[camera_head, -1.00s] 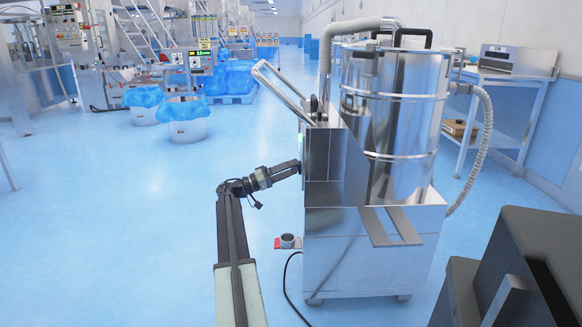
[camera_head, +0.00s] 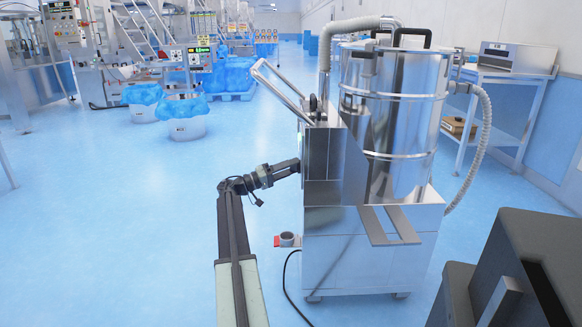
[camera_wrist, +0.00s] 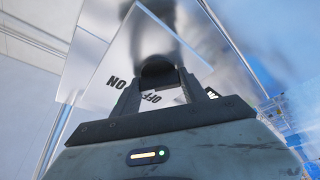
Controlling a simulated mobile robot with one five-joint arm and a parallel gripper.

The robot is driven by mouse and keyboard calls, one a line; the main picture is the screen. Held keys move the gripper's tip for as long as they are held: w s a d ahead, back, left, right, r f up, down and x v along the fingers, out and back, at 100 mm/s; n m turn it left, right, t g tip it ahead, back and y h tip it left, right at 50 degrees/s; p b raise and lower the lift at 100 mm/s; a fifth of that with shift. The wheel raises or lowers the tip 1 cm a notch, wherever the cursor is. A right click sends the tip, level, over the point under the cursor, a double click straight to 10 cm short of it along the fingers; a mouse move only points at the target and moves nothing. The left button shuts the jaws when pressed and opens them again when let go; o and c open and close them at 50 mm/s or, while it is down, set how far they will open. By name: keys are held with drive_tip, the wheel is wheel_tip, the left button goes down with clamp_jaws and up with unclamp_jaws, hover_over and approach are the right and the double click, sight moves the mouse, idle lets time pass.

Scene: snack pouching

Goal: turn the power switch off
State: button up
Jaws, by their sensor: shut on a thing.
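The power switch is a dark round knob (camera_wrist: 157,70) on a pale panel (camera_wrist: 110,62) in the wrist view. The panel carries the printed words ON and OFF; both appear tilted. My gripper (camera_wrist: 163,88) has its fingers on either side of the knob and is shut on it. The fingers hide part of the knob, so I cannot tell which word it points to. In the head view my gripper (camera_head: 297,166) reaches the left side of the steel machine (camera_head: 330,235), where the switch is hidden from that view.
A steel drum (camera_head: 400,110) with a hose stands on the machine. A red and grey fitting (camera_head: 286,240) juts from its lower left, with a black cable (camera_head: 287,275) to the floor. Dark boxes (camera_head: 510,260) stand at the lower right.

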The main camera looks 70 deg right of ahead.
drive_tip(key=n+p, duration=0.1)
drive_tip(key=n+t+p, duration=0.1)
drive_tip(key=n, duration=0.1)
drive_tip(key=n+t+p, duration=0.1)
drive_tip(key=n, duration=0.1)
drive_tip(key=shift+r, duration=0.25)
drive_tip(key=n+t+y+p, duration=0.1)
drive_tip(key=n+p, duration=0.3)
drive_tip(key=n+t+y+p, duration=0.1)
drive_tip(key=n+p, duration=0.1)
drive_tip(key=n, duration=0.1)
drive_tip(key=shift+f+n+y+p, duration=0.2)
drive_tip(key=shift+n+y+p, duration=0.7)
drive_tip(key=shift+n+p, duration=0.55)
drive_tip(key=shift+n, duration=0.25)
drive_tip(key=o, duration=1.4)
